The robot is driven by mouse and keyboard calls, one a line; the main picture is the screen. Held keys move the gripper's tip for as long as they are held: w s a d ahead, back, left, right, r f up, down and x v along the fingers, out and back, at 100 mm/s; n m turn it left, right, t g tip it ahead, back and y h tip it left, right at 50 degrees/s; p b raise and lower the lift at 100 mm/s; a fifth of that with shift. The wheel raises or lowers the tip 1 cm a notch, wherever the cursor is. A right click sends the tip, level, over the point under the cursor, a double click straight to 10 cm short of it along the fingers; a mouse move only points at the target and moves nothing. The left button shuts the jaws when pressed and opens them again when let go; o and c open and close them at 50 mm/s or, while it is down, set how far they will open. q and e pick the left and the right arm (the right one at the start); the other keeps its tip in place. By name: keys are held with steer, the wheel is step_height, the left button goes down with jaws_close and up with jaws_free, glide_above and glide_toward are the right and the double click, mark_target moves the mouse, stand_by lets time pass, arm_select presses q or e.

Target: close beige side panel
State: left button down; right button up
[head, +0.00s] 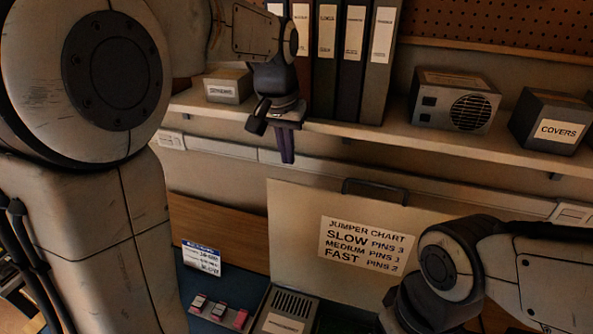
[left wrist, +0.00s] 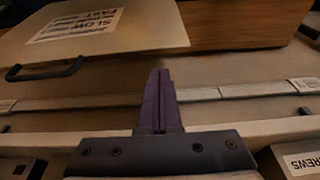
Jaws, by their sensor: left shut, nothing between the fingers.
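The beige side panel (head: 295,235) stands raised behind the bench, with a jumper chart label on its face and a dark handle (head: 375,187) on its top edge. My left gripper (head: 287,150) is shut and empty, pointing down just above the panel's upper left corner, apart from it as far as I can tell. In the left wrist view the shut purple fingers (left wrist: 160,100) point toward the panel (left wrist: 150,25), with the handle (left wrist: 45,70) to their left. My right arm is at lower right, in front of the panel's right part; its fingertips do not show.
A shelf (head: 330,128) above holds binders (head: 327,60), a screws box (head: 228,86), a vented grey unit (head: 455,100) and a covers box (head: 551,122). Below are a vented case (head: 290,305), small red parts (head: 220,310) and a blue-headed card (head: 201,257).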

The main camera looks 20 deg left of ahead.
arm_select(q)
steer(key=p+x, duration=0.1)
steer(key=x, duration=0.7)
steer(key=shift+d+f+p, duration=0.2)
steer(key=shift+p, duration=0.1)
steer(key=shift+w, duration=0.1)
